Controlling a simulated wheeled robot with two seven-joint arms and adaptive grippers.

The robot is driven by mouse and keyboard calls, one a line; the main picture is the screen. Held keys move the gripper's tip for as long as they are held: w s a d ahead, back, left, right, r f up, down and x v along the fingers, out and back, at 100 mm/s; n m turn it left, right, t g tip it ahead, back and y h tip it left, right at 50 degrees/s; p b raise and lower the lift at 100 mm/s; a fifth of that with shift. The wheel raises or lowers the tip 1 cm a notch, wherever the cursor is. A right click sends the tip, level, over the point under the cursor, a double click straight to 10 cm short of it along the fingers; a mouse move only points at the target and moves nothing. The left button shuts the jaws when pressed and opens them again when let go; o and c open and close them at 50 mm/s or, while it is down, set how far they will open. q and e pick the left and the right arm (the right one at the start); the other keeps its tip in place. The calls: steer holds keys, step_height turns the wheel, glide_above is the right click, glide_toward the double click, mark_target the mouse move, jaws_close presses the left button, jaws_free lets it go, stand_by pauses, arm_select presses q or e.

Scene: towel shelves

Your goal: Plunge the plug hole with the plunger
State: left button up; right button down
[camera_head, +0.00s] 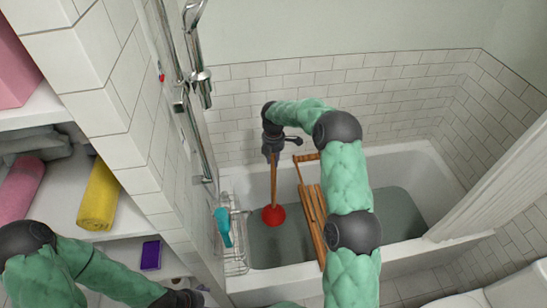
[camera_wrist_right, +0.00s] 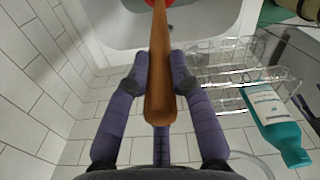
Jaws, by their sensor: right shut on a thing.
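The plunger has a red cup (camera_head: 273,216) and a wooden handle (camera_head: 273,185). It stands nearly upright at the left end of the bathtub (camera_head: 405,252), with its cup down at the greyish water. My right gripper (camera_head: 271,154) is shut on the upper handle; the wrist view shows the handle (camera_wrist_right: 159,75) between both fingers, with the red cup beyond. The plug hole is not visible, and whether the cup covers it I cannot tell. My left gripper (camera_head: 186,298) is low at the bottom edge, partly cut off, its fingers unclear.
A wooden bath rack (camera_head: 313,215) spans the tub right of the plunger. A wire basket (camera_head: 235,250) with a teal bottle (camera_head: 222,227) hangs at the left end; the bottle also shows in the wrist view (camera_wrist_right: 274,125). Shelves with towels, including a yellow one (camera_head: 98,195), stand at left.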

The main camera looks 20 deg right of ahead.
steer(key=b, duration=1.1)
glide_above(274, 206)
steer(key=w, duration=0.1)
step_height(274, 206, down, 18)
steer(key=shift+w+d+f, duration=0.1)
steer(key=shift+d+f, duration=0.05)
steer(key=shift+f, duration=0.1)
steer(key=shift+f+b, duration=4.55)
steer(key=shift+f, duration=3.9)
steer(key=c, duration=1.8)
jaws_free()
jaws_close()
steer(key=shift+f, duration=0.2)
